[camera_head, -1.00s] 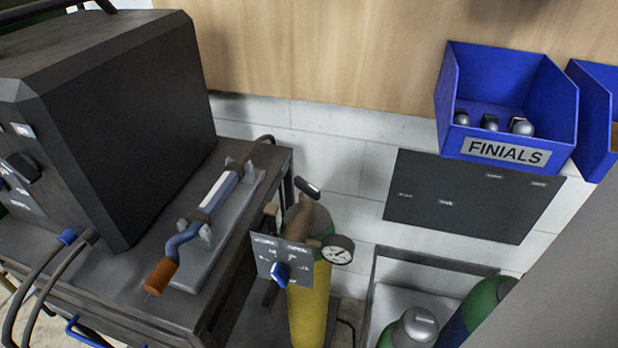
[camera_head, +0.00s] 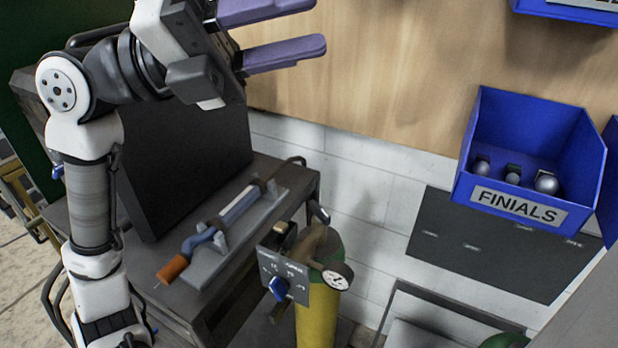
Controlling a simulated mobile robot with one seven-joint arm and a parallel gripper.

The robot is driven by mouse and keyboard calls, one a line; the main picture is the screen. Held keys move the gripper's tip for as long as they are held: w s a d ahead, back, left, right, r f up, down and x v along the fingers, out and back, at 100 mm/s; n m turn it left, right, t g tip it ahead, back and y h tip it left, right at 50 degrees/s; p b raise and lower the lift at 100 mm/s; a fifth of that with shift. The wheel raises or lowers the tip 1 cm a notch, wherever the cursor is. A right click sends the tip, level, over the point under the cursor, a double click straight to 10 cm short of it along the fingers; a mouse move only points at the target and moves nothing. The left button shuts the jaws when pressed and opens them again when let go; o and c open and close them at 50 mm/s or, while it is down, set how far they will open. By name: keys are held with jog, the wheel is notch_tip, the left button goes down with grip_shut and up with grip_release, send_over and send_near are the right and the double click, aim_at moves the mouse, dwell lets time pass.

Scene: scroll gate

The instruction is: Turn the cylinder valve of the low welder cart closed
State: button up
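The low welder cart (camera_head: 300,180) stands at left centre, with a black welder box (camera_head: 190,170) on its top. A yellow gas cylinder (camera_head: 316,325) with a green shoulder stands at the cart's right end. On its neck are a brass-brown valve body (camera_head: 308,243), a round white gauge (camera_head: 336,277) and a dark plate with markings (camera_head: 292,279). A blue knob (camera_head: 278,288) sits on the plate. A dark handle (camera_head: 319,212) shows above the valve body. My gripper (camera_head: 320,32) is open and empty, with purple fingers pointing right, high above the cart and apart from the valve.
A blue FINIALS bin (camera_head: 520,205) hangs on the wall at right above a dark panel (camera_head: 490,250). Another green cylinder top (camera_head: 505,341) shows at lower right. Space above the valve is clear.

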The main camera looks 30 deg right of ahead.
jog(key=w+d+f+n+t+y, duration=0.2)
jog(key=d+f+n+t+y, duration=0.25)
jog(key=d+f, duration=0.5)
jog(key=n+t+y+p, duration=0.2)
jog(key=n+t+y, duration=0.6)
jog(key=y, duration=0.5)
send_near(320, 208)
jog(key=shift+g+h, duration=0.25)
jog(key=shift+g, duration=0.3)
jog(key=f+p, duration=0.1)
jog(key=f, duration=0.2)
jog(key=f+p, duration=0.2)
jog(key=w+f+p, duration=0.1)
jog(key=f, duration=0.2)
jog(key=shift+a+f, duration=0.2)
jog(key=shift+f, duration=0.15)
jog(key=shift+c, duration=0.4)
grip_shut()
